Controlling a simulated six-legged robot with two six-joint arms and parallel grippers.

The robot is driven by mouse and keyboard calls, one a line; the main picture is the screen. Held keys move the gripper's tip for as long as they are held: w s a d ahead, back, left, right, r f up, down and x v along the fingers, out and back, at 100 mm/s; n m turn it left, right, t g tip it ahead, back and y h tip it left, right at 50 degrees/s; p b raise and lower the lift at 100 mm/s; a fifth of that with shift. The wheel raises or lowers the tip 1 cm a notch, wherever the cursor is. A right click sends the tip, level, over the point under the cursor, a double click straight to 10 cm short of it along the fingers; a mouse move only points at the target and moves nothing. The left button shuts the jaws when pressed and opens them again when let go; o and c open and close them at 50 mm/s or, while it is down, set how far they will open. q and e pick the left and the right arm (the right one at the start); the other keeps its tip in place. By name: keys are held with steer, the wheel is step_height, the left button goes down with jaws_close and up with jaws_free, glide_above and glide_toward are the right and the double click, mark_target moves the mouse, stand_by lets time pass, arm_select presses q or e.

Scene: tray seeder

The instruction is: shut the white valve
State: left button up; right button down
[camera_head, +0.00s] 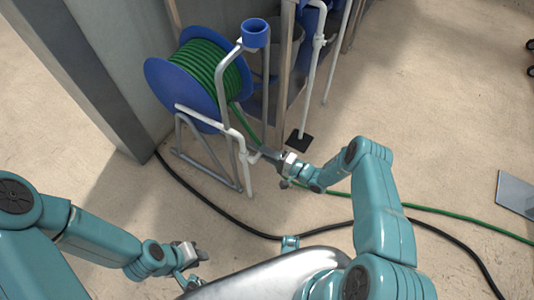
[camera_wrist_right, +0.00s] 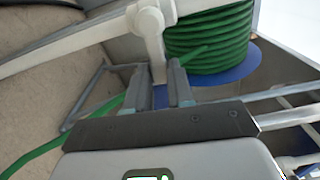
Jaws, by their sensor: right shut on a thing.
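The white valve (camera_wrist_right: 150,22) sits on a white pipe in the right wrist view, with a white handle (camera_wrist_right: 157,70) pointing down from its body. My right gripper (camera_wrist_right: 159,88) has one dark finger on each side of this handle and is shut on it. In the head view my right gripper (camera_head: 270,155) is at the lower end of the white pipe (camera_head: 233,132), beside the hose reel, and its fingers largely hide the valve. My left gripper (camera_head: 198,254) is low at the left, away from the valve; its finger gap is unclear.
A blue reel with green hose (camera_head: 208,69) stands behind the pipe on a grey frame (camera_head: 210,160). A blue cup (camera_head: 255,33) tops a grey pipe. Green and black hoses cross the floor. A grey post (camera_head: 88,70) stands left; open floor lies right.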

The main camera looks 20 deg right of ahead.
steer(key=shift+r+n, duration=0.25)
steer(key=shift+n, duration=0.25)
steer(key=c, duration=1)
jaws_free()
steer(key=p+v, duration=0.2)
steer(key=v, duration=1.4)
steer(key=shift+s+d, duration=0.15)
